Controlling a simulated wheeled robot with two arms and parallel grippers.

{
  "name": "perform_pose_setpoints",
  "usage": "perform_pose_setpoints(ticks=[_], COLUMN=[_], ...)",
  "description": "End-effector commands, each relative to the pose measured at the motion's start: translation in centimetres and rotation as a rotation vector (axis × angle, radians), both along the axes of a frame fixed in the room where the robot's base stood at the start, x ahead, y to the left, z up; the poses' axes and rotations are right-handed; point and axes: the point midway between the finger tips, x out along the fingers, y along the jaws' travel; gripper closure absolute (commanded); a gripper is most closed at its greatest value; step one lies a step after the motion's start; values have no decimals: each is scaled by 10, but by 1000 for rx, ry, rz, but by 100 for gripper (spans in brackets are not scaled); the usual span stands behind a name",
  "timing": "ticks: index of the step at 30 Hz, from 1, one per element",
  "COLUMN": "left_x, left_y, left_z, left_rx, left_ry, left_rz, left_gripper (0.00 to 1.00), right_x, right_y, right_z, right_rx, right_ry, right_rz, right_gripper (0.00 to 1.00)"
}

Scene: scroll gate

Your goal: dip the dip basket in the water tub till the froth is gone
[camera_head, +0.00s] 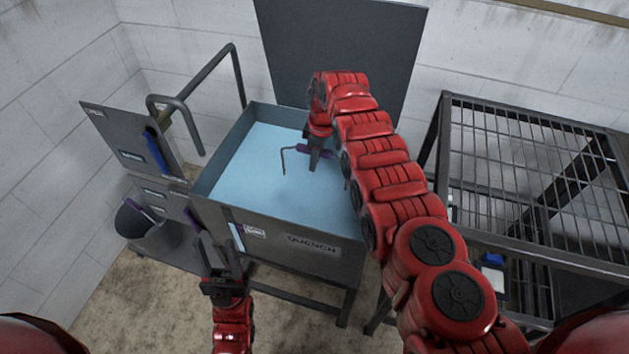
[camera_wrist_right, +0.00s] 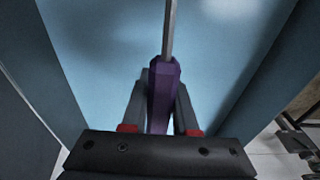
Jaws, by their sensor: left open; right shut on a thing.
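The water tub (camera_head: 330,252), a grey metal tank labelled QUENCH, stands in the middle of the head view, filled with pale blue water. My right gripper (camera_head: 317,160) is over the water and shut on the purple handle of the dip basket (camera_head: 300,149). A thin dark rod runs left from the handle and bends down to the water. In the right wrist view the purple handle (camera_wrist_right: 162,95) sits between the fingers, its rod pointing away. The basket body is hidden, and no froth shows. My left gripper (camera_head: 221,262) is open and empty in front of the tub's near left corner.
A dark upright panel (camera_head: 340,50) rises behind the tub. A wire-mesh rack (camera_head: 530,170) stands at the right. A grey box with a raised lid (camera_head: 130,140) and a dark bucket (camera_head: 135,217) are at the left, with a bent pipe rail (camera_head: 238,75) beside the tub.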

Motion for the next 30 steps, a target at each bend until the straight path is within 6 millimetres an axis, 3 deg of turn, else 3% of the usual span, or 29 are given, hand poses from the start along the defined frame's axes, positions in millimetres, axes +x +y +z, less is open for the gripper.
perform_pose_setpoints(ticks=[1, 15, 30], left_x=[0, 0, 0], left_y=[0, 0, 0], left_z=[9, 45, 57], left_rx=[0, 0, 0], left_ry=[0, 0, 0], left_rz=[0, 0, 0], left_gripper=[50, 50, 50], right_x=[2, 2, 2], right_y=[0, 0, 0], right_z=[12, 57, 104], right_rx=[2, 1, 3], right_ry=[-5, -6, -8], right_rz=[0, -1, -2], right_gripper=[100, 100, 100])
